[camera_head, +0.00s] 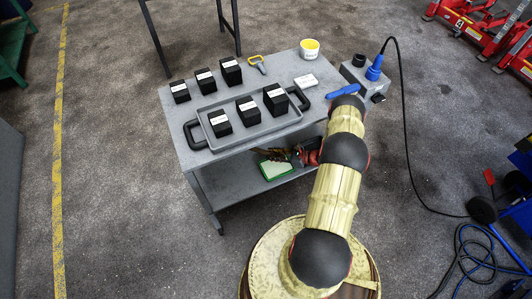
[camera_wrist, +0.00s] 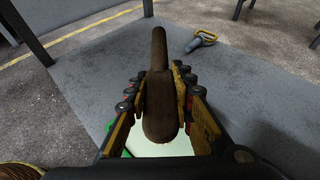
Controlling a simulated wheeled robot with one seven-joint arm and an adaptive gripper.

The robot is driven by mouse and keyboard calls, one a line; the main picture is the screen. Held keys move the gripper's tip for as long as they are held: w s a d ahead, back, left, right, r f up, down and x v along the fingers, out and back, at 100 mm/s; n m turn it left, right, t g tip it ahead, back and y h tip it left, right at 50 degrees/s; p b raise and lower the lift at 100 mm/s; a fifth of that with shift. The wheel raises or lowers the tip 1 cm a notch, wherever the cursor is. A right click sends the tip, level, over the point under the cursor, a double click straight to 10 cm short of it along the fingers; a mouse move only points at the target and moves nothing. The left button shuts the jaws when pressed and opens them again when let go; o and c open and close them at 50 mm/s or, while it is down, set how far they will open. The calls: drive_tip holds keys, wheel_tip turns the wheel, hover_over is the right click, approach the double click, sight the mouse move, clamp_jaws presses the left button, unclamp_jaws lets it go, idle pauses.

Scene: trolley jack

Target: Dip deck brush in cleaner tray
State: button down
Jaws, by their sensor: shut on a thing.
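My gripper (camera_wrist: 160,72) is shut on the deck brush (camera_wrist: 158,95), a long brown piece with a narrow far end, held between the two fingers. In the head view my gripper (camera_head: 278,154) reaches in under the cart's top, above the lower shelf. The cleaner tray (camera_head: 277,169) is on that shelf, green-rimmed with pale green contents. In the wrist view the tray (camera_wrist: 168,148) shows below the brush and fingers, partly hidden by them. I cannot tell whether the brush touches the cleaner; its bristles are not visible.
The grey lower shelf (camera_wrist: 85,75) has bare room around the tray. A yellow-handled tool (camera_wrist: 200,42) lies farther along it. Above, the cart top (camera_head: 290,70) carries a grey tray (camera_head: 243,132) with black boxes. A cart leg (camera_wrist: 148,8) stands at the far corner.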

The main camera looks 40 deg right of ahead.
sight(273, 165)
drive_tip(key=shift+f+b, duration=1.5)
drive_tip(key=shift+f, duration=1.45)
drive_tip(key=shift+f+b, duration=0.55)
drive_tip(key=shift+b, duration=0.15)
idle(0.4)
drive_tip(key=shift+r, duration=0.15)
drive_tip(key=shift+r+p, duration=2)
drive_tip(key=shift+r, duration=1.5)
